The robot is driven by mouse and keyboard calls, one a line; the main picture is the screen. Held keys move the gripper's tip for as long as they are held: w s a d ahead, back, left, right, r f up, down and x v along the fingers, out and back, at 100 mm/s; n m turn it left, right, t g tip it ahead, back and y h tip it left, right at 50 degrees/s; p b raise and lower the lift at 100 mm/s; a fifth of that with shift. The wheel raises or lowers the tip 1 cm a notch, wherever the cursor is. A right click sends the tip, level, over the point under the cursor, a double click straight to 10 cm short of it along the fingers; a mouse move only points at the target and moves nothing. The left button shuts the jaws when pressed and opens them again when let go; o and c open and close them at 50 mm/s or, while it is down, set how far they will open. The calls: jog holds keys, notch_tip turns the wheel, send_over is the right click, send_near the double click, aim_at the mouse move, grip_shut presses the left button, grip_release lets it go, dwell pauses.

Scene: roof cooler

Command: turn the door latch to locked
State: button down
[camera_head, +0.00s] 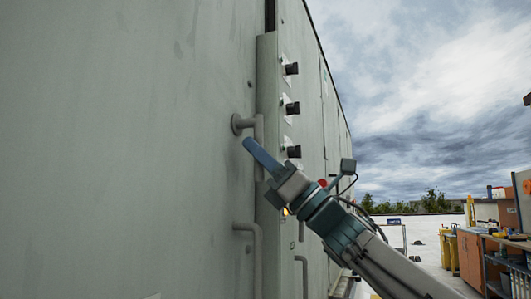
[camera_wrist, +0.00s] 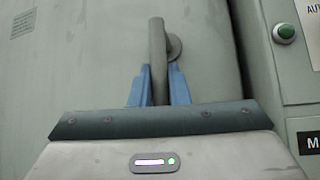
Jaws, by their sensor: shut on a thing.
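The door latch (camera_head: 259,128) is a grey bar handle on a round pivot, on the large pale green cabinet door. In the head view its bar runs straight down from the pivot, with its lower part partly behind my gripper. My gripper (camera_head: 250,146) reaches in from the lower right with its blue fingers at the bar. In the wrist view the latch (camera_wrist: 157,50) stands upright, its round pivot at upper right. The fingers of my gripper (camera_wrist: 159,86) are shut on the bar, one on each side.
A grey pull handle (camera_head: 257,255) is on the door below the latch. Black knobs (camera_head: 292,108) line the panel to the right, and a green button (camera_wrist: 285,33) shows in the wrist view. A workbench (camera_head: 490,255) stands far right on the open roof.

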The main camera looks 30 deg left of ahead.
jog(key=c, duration=1.4)
grip_release()
jog(key=shift+a, duration=0.1)
jog(key=b+v, duration=0.3)
jog(key=v, duration=1.1)
jog(key=shift+r, duration=0.1)
